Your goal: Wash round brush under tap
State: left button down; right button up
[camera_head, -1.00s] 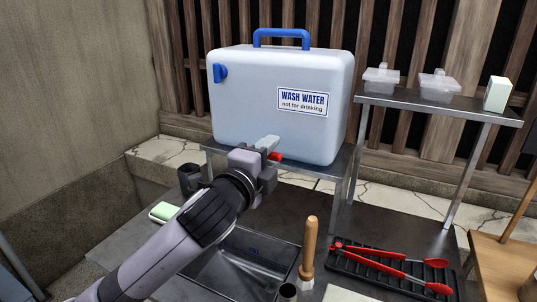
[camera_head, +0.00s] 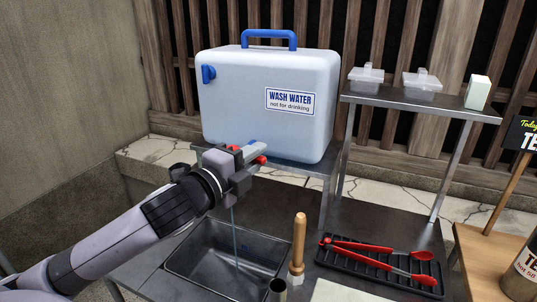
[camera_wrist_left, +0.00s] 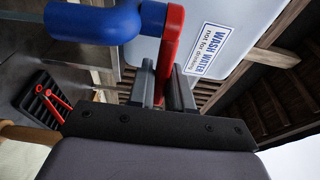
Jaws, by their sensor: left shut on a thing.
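My left gripper (camera_head: 247,162) is at the tap below the front of the wash water container (camera_head: 230,110). In the left wrist view its fingers (camera_wrist_left: 163,88) are shut on the red tap lever (camera_wrist_left: 171,40), beside the blue tap body (camera_wrist_left: 105,20). Red parts of the tap lever (camera_head: 262,160) show around the fingers in the head view. A thin water stream (camera_head: 235,235) falls into the metal sink (camera_head: 195,250). The wooden-handled round brush (camera_head: 299,240) stands upright right of the sink, away from the water. My right gripper is not in view.
Red tongs (camera_head: 375,248) lie on a black rack (camera_head: 425,268) at the right. A raised shelf (camera_head: 415,102) holds clear tubs (camera_head: 420,85) and a pale block (camera_head: 477,93).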

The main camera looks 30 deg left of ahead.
pick_arm(q)
jog(key=shift+s+m+h, duration=0.2)
jog(key=shift+m+h, duration=0.2)
jog(key=shift+h, duration=0.3)
jog(key=c, duration=1.1)
grip_release()
jog(key=shift+s+a+p, duration=0.2)
jog(key=shift+s, duration=1)
jog(key=shift+s+a+p, duration=0.15)
jog(key=shift+s+p, duration=0.1)
jog(key=shift+s, duration=0.9)
jog(key=shift+s+a+p, duration=0.2)
jog(key=shift+s, duration=1)
